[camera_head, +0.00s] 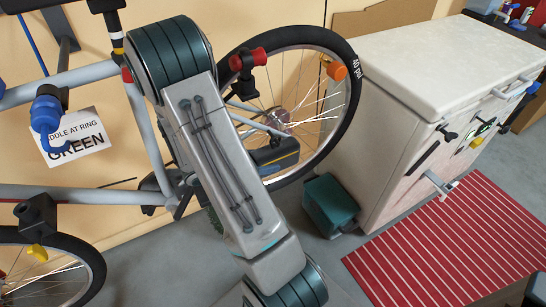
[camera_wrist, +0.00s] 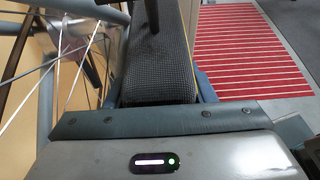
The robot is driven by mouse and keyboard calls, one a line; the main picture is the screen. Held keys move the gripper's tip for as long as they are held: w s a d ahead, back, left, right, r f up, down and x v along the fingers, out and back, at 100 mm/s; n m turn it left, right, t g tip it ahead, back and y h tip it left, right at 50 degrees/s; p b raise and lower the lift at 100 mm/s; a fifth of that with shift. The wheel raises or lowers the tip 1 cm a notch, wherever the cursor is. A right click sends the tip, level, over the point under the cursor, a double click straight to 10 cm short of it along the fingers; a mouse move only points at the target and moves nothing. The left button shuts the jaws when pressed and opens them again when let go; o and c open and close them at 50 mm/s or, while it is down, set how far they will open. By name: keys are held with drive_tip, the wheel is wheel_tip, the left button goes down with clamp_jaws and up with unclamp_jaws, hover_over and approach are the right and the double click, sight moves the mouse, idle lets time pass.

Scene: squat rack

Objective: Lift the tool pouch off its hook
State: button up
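I cannot clearly identify the tool pouch. In the head view, a dark block with a yellow stripe (camera_head: 277,156) shows beside my arm in front of the bicycle wheel; I cannot tell if it is the pouch. In the wrist view, a dark grey slab with a woven texture (camera_wrist: 160,62) stands just beyond a grey housing with a small light, with a black post at its top. I cannot tell if it is held or merely near. My arm hides part of the bicycle in the head view.
A bicycle wheel (camera_head: 346,112) stands against the tan wall. Red (camera_head: 250,59), orange (camera_head: 336,71) and blue hooks (camera_head: 46,116) are near it. A white chest (camera_head: 408,65) stands right, with a teal box (camera_head: 331,207) beside it. A red striped rug (camera_head: 455,245) lies in front.

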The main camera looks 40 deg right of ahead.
drive_tip(key=shift+c, duration=1.3)
drive_tip(key=shift+r+p, duration=0.45)
drive_tip(key=shift+r, duration=0.15)
drive_tip(key=shift+s+a+r, duration=0.1)
drive_tip(key=shift+s+a, duration=0.1)
drive_tip(key=shift+s, duration=0.55)
drive_tip(key=shift+s+a+r, duration=0.1)
drive_tip(key=shift+s+a, duration=0.1)
drive_tip(key=shift+s, duration=0.55)
drive_tip(key=shift+s+a+r, duration=0.1)
drive_tip(key=shift+s+a, duration=0.1)
drive_tip(key=shift+s, duration=0.55)
